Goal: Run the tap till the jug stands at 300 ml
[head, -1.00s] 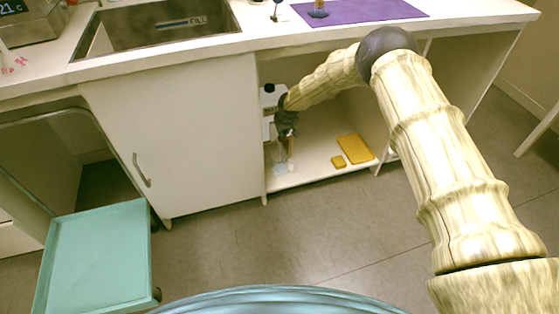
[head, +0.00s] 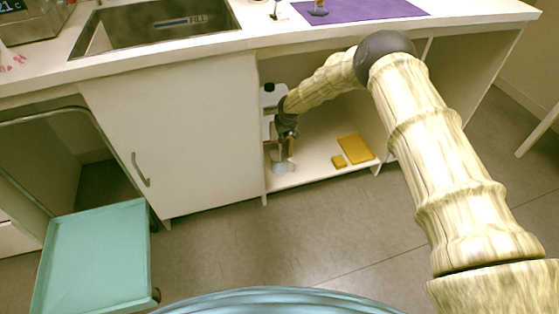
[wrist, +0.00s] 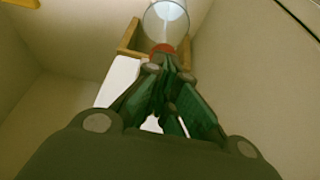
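The clear jug (head: 279,156) stands on the low cabinet shelf, just below my gripper (head: 287,133). In the wrist view the jug (wrist: 155,22) shows at the top, just past my fingertips, with a pale round patch inside. Its marks and level cannot be read. A red part (wrist: 163,48), perhaps the tap, lies at the tips of my gripper (wrist: 165,66). The green fingers are drawn together there; whether they clasp the red part is unclear. A white container with a black cap (head: 269,88) stands behind my gripper, partly hidden.
A closed cabinet door (head: 180,140) is at left. The sink (head: 160,22) and purple mat (head: 375,9) are above. A teal trolley (head: 95,255) stands lower left.

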